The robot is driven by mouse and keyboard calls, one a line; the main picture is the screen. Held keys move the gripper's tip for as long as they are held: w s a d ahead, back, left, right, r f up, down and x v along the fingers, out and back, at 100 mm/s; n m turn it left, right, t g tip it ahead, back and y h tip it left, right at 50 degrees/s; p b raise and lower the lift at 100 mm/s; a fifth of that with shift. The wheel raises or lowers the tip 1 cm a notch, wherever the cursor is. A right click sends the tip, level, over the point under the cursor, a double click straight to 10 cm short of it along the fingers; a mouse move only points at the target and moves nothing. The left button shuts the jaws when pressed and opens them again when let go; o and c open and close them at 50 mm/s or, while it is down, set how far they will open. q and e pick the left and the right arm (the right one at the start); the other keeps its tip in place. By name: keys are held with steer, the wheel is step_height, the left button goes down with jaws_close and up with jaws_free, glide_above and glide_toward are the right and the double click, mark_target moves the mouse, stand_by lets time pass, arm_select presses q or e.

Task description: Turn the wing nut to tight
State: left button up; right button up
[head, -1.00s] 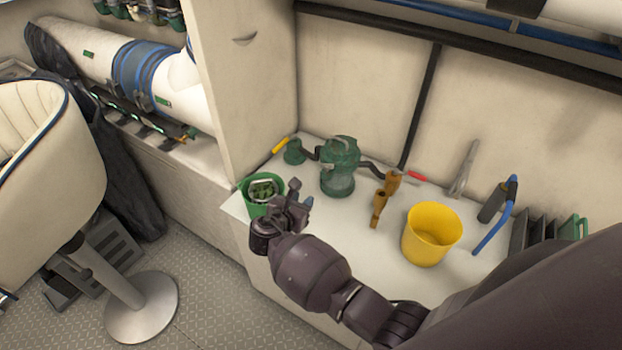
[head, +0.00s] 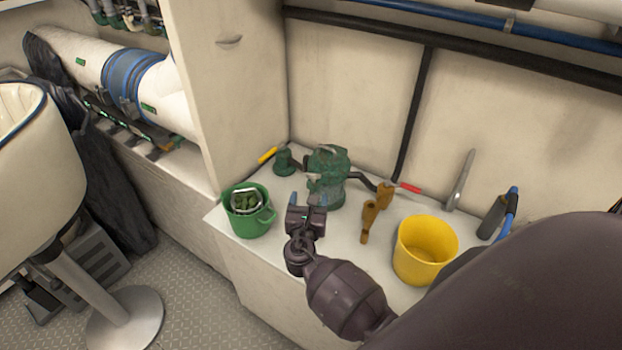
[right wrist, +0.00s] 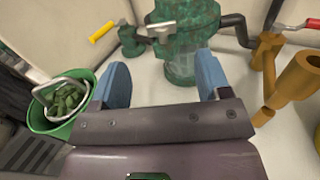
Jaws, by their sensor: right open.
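The green strainer (head: 328,180) stands upright on the white counter, with pipes and valves at its sides. A small pale metal piece (right wrist: 160,28) shows at the strainer in the right wrist view; it may be the wing nut, but I cannot make out its wings or how tight it is. My right gripper (head: 306,203) is in front of the strainer, apart from it. In the right wrist view its two blue fingers (right wrist: 162,78) are spread with nothing between them, pointing toward the strainer. My left gripper is out of view.
A green bucket (head: 253,228) with a metal-rimmed basket of green matter stands left of my gripper. Brown fittings (head: 369,218) and a yellow bucket (head: 425,252) stand to the right. Yellow (head: 268,155) and red (head: 410,188) handles flank the strainer.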

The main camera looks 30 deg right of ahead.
mark_target(313, 175)
steer(key=x, duration=0.8)
steer(key=shift+w+d, duration=0.15)
steer(key=shift+d, duration=0.1)
steer(key=c, duration=0.9)
